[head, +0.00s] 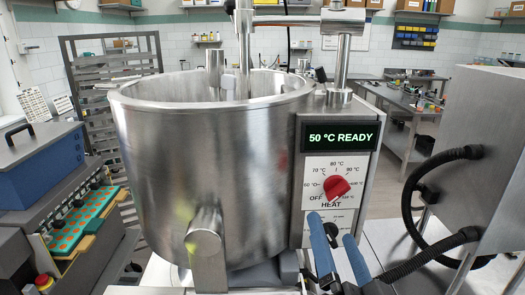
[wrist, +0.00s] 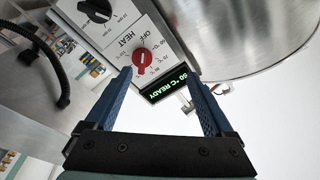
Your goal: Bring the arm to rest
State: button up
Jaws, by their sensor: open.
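My gripper (head: 332,230) is in front of the control panel of a large steel kettle (head: 210,150), just below the red heat knob (head: 337,187). Its two blue fingers are apart with nothing between them. In the wrist view, my gripper (wrist: 160,77) is open, and the red knob (wrist: 141,58) shows beyond the fingertips, near the left one. The gripper appears clear of the knob, though the exact gap is hard to tell. The green display (head: 340,137) above the knob reads "50 °C READY". I cannot tell the knob's exact setting.
A steel cabinet (head: 478,160) with black hoses (head: 408,205) stands close on the right. A machine with a green mould tray (head: 85,225) is at the left. A rack (head: 112,95) and workbench (head: 410,105) stand farther back. A black knob (wrist: 95,10) shows in the wrist view.

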jog(key=s+a+r+n+t, duration=0.3)
jog(key=a+r, duration=0.1)
jog(key=r, duration=0.6)
jog(key=s+a+r+n+t, duration=0.2)
jog(key=s+a+r, duration=0.15)
jog(key=r, duration=0.65)
jog(key=s+a+r+n+t, duration=0.2)
jog(key=a+r+n+t, duration=0.15)
jog(key=r, duration=0.65)
notch_tip(320, 180, down, 54)
jog(key=b, duration=5.4)
jog(key=shift+a+f+g, duration=0.15)
jog(key=shift+a+g, duration=0.15)
jog(key=shift+g, duration=0.05)
jog(key=shift+m, duration=0.25)
